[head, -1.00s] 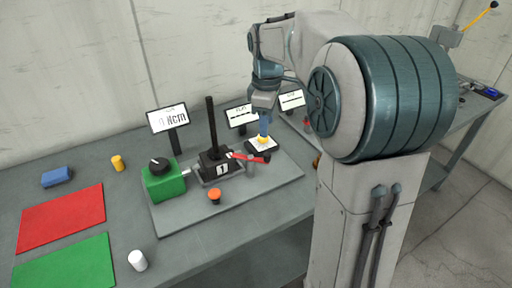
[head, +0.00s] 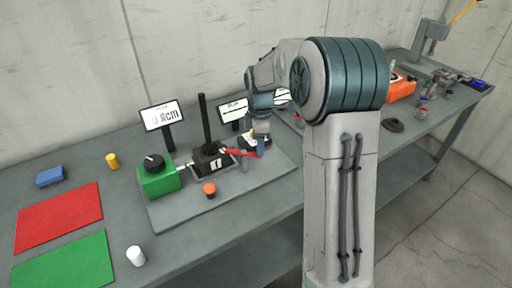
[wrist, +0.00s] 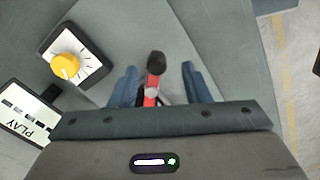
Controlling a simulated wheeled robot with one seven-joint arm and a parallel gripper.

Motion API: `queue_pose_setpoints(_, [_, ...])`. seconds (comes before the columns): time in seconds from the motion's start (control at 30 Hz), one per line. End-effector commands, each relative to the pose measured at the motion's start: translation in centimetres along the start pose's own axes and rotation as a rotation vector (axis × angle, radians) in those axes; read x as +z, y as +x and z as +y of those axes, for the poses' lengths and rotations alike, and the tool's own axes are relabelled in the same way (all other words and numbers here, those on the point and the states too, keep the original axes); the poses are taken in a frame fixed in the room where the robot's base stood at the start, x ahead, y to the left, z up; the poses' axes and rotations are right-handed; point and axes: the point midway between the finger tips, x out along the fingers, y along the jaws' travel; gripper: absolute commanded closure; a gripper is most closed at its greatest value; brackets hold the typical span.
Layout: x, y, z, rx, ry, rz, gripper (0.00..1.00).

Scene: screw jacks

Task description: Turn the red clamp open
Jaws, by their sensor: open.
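The red clamp lever (head: 238,153) lies beside the black block marked 1 (head: 212,159) on the grey baseplate (head: 187,209). In the wrist view the lever (wrist: 151,97) has a dark rounded end and lies between the two blue fingers of my gripper (wrist: 160,82). The fingers are spread, with a visible gap on each side of the lever. In the head view my gripper (head: 256,147) is low, at the lever's right end. The lever's other end is hidden behind my gripper's body in the wrist view.
A yellow dial (wrist: 65,66) on a dark box is left of my gripper in the wrist view, near a PLAY display (wrist: 27,113).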

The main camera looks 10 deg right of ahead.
Motion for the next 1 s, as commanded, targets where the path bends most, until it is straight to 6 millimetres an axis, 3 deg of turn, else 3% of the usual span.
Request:
queue_pose_setpoints(0.2, [0.0,2.2,0.0,-0.001,0.001,-0.001,0.57])
queue_pose_setpoints(0.53, [0.0,2.5,0.0,0.001,0.001,0.0,0.57])
queue_pose_setpoints(0.57, [0.0,2.5,0.0,0.001,0.001,0.0,0.63])
queue_pose_setpoints(0.7, [0.0,2.5,0.0,0.001,0.001,0.0,1.0])
queue_pose_setpoints(0.77, [0.0,2.5,0.0,0.001,0.001,0.0,1.0])
queue_pose_setpoints(0.8, [-1.6,2.5,-0.3,0.001,-0.004,0.0,1.0])
queue_pose_setpoints(1.0, [-0.2,2.5,-0.1,0.002,0.019,0.0,1.0])
